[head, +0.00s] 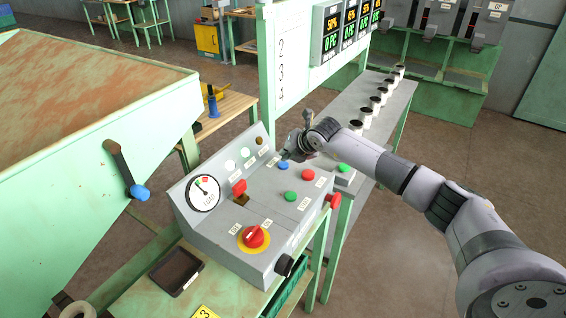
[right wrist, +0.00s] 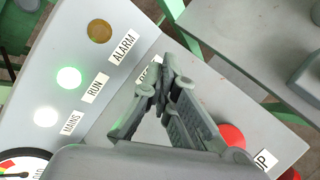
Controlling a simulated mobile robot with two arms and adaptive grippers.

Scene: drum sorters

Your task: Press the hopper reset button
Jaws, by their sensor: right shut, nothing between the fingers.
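The grey control console (head: 222,240) stands on a green-framed bench. A blue button (head: 283,165) sits on its sloped top, with a red button (head: 308,175) and a green button (head: 291,196) nearby. I cannot read the blue button's label in the head view. My right gripper (head: 286,154) is shut and empty, just above and behind the blue button; I cannot tell whether it touches the panel. In the right wrist view the shut fingers (right wrist: 165,78) partly cover a label starting "RE" (right wrist: 148,73), and the blue button is hidden. My left gripper is not in view.
A red side button (head: 333,200) sticks out at right. A large green hopper (head: 90,150) stands at left.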

